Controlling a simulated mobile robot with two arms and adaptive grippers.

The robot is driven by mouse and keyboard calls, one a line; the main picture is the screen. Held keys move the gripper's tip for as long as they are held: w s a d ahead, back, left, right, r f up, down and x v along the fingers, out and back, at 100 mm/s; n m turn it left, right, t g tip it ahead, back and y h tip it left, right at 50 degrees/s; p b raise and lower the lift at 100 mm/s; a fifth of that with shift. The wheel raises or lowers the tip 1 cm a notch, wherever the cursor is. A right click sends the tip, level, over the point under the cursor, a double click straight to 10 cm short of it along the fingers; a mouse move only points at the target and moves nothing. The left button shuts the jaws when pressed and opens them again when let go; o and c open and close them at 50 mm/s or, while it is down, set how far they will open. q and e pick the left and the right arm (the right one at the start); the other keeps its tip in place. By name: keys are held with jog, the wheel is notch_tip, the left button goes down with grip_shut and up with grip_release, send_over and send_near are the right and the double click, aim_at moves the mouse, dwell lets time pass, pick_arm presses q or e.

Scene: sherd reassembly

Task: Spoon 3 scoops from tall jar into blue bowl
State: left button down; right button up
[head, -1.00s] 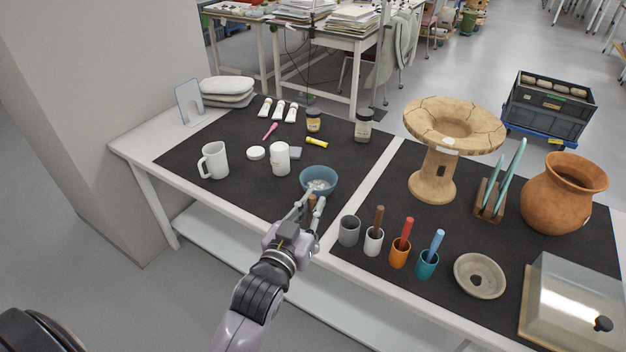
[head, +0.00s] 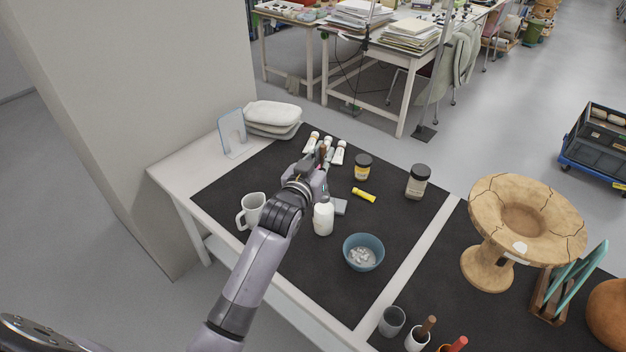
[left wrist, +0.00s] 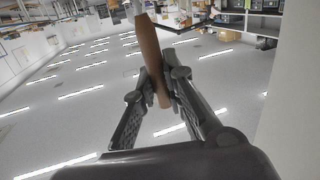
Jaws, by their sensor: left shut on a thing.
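The blue bowl (head: 376,255) stands on the dark mat in the head view, with whitish material in it. A tall white jar (head: 323,219) stands upright to its left, and my left forearm passes close by it. My left gripper (head: 321,164) is over the mat beyond the jar, near the white tubes. It is shut on a brown-handled tool, whose wooden handle (left wrist: 149,50) shows between the fingers in the left wrist view. A paler shaft end shows at the top edge there; its working end is out of view. My right gripper is not in view.
A white mug (head: 252,209) is left of the jar. Cups with tools and a cracked clay stand (head: 487,268) are to the right.

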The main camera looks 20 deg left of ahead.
pick_arm(q)
jog(key=w+a+r+p, duration=0.1)
jog(key=w+r, duration=0.2)
jog(key=w, duration=0.1)
notch_tip(320, 180, down, 13)
jog(key=b, duration=0.9)
jog(key=shift+r, duration=0.15)
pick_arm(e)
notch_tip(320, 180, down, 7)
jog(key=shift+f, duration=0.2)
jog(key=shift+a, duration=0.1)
pick_arm(q)
jog(key=shift+r, duration=0.1)
dwell(0.4)
